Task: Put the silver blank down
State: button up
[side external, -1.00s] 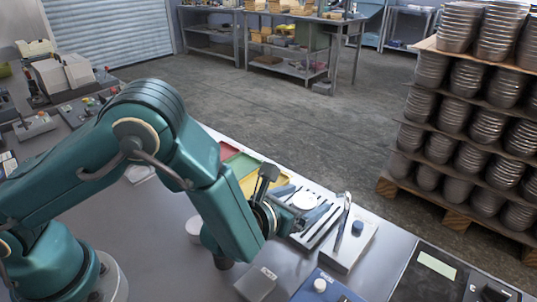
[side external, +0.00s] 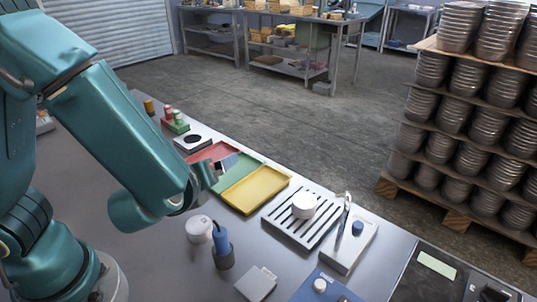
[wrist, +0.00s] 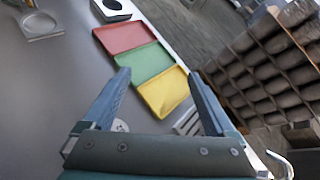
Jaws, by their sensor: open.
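A pale, silver-white round blank (side external: 303,205) sits on the slotted rack (side external: 275,222) in the side view, apart from my gripper. My gripper (side external: 217,171) is above the coloured trays, to the left of the rack. In the wrist view my gripper (wrist: 159,78) has its two fingers spread wide with nothing held between them. Beyond the fingers are the red tray (wrist: 124,36), the green tray (wrist: 150,62) and the yellow tray (wrist: 165,92). All three look empty where visible. The rack (wrist: 188,122) is mostly hidden by the right finger in the wrist view.
A pale round object (side external: 199,228) and a blue-handled tool in a dark holder (side external: 222,255) stand on the bench in front of the trays. A white block with a blue knob (side external: 350,247) is right of the rack. Bare bench lies left of the trays.

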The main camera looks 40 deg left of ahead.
jog(key=s+a+n+g, duration=0.5)
jog(key=s+n+g, duration=0.2)
jog(key=s+n, duration=0.6)
jog(key=w+d+r+n+t+h, duration=0.1)
jog(key=d+r+n+h, duration=0.4)
jog(key=n, duration=0.6)
jog(key=shift+w+d+r+n+t+h, duration=0.25)
jog(key=shift+d+n+t+h, duration=0.2)
jog(key=shift+d+h, duration=0.65)
